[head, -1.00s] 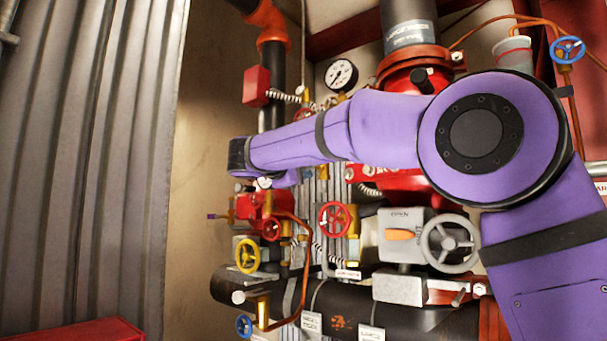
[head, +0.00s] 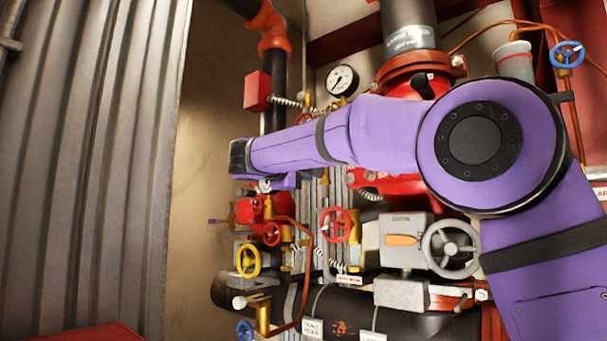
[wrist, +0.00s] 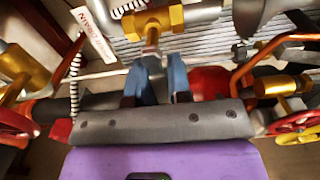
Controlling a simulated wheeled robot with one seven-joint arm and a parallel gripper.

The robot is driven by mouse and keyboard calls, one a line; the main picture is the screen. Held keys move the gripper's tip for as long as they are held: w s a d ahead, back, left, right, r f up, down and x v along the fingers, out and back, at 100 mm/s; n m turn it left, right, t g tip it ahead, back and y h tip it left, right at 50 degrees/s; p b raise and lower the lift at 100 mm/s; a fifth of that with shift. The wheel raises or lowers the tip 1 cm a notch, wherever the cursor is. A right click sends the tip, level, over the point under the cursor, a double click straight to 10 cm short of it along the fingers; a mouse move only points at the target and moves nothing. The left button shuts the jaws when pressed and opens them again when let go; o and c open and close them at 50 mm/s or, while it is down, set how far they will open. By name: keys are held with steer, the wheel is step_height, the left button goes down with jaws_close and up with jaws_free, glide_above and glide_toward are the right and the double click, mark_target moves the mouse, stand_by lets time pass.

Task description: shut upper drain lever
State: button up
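In the wrist view a brass valve body (wrist: 154,22) with a short silver stem lies just beyond my gripper (wrist: 163,68). The two blue-grey fingers stand apart, with the stem's end near the left finger. I cannot tell whether they touch. A white tag reading "DRAIN" (wrist: 94,34) hangs left of this valve. I cannot clearly make out the upper drain lever. In the head view my purple arm reaches left across the pipework, and my fingers are hidden there.
Around the work area are a red handwheel (head: 336,225), a yellow handwheel (head: 248,261), a grey handwheel (head: 451,249) on a grey box, and a pressure gauge (head: 342,79). A corrugated metal wall (head: 85,150) stands at left. Copper tubing (head: 308,270) runs below my arm.

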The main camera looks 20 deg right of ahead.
steer(key=o, duration=0.3)
steer(key=shift+o, duration=0.2)
steer(key=shift+s+a, duration=0.1)
steer(key=v, duration=1)
steer(key=shift+s+a, duration=0.15)
steer(key=shift+a, duration=0.1)
